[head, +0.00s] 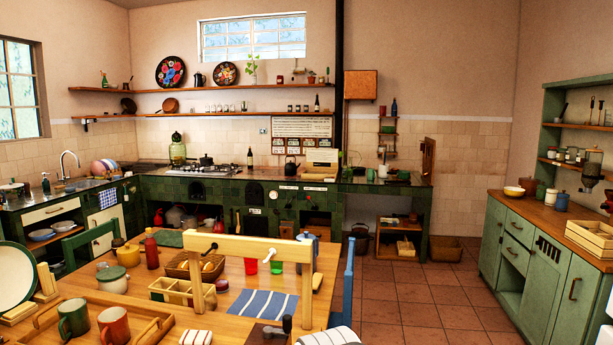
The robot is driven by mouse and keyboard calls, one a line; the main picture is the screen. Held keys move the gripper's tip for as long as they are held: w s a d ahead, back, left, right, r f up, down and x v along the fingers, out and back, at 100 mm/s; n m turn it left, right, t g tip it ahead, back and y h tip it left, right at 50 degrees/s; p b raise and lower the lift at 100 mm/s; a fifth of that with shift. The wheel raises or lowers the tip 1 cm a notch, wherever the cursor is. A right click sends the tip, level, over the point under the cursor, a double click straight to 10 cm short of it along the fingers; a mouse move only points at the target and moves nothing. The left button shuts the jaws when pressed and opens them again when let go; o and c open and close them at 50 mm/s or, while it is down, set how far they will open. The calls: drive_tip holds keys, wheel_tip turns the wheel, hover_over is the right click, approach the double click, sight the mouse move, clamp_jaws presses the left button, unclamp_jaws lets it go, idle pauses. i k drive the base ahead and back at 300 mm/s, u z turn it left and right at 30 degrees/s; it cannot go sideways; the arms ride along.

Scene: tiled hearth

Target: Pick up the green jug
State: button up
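I cannot tell for certain which vessel is the green jug. A green mug-shaped vessel (73,318) stands on a wooden tray at the front left of the table, beside a red one. A green tumbler (276,266) stands near the middle of the table. A small green vessel (371,175) is on the far counter.
The wooden table (232,290) is crowded; a pale wooden frame (250,246) rises across it. A blue chair (347,287) stands at its right. The tiled floor (425,305) is open between the table and the green sideboard (530,250).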

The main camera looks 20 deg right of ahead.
sight(370, 175)
drive_tip(key=z, duration=0.85)
drive_tip(key=k, duration=0.65)
drive_tip(key=z, duration=0.2)
drive_tip(key=i, duration=1.15)
drive_tip(key=z, duration=0.35)
drive_tip(key=i, duration=1.4)
drive_tip(key=z, duration=0.2)
drive_tip(key=i, duration=3.3)
drive_tip(key=u, duration=0.15)
